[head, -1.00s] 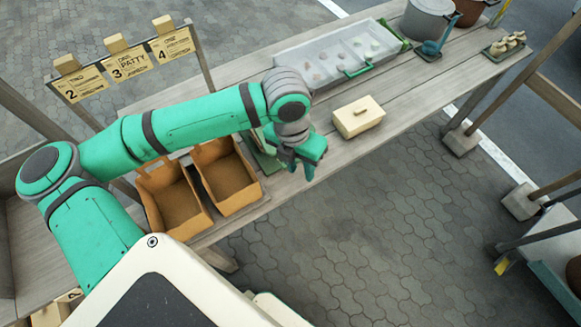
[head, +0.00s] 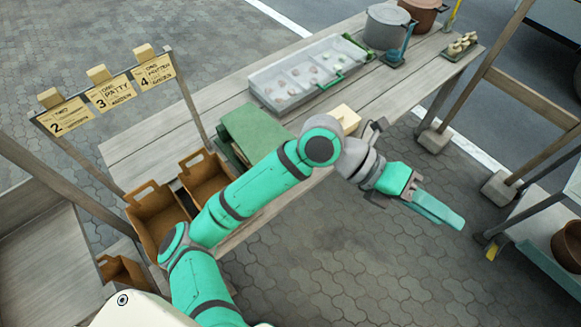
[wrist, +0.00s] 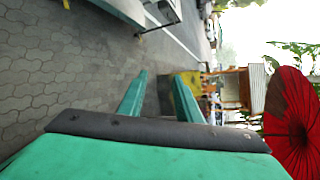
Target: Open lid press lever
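My gripper (head: 440,208) is out over the paving, to the right of the table's front edge and clear of it. In the wrist view, its two teal fingers (wrist: 160,76) stand apart with nothing between them, and only paving and far background show ahead. A green flat-topped device (head: 252,130), possibly the press, sits on the table behind the paper bags; I cannot make out a lever on it. A cream lidded box (head: 346,116) stands on the table right of it, partly hidden by my arm.
The wooden table (head: 190,115) holds a clear-lidded tray (head: 300,75), a grey pot (head: 387,28) and a copper pot (head: 425,12). Brown paper bags (head: 155,215) stand at its near left. Numbered signs (head: 110,92) hang on the left. A wooden frame (head: 520,95) stands right.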

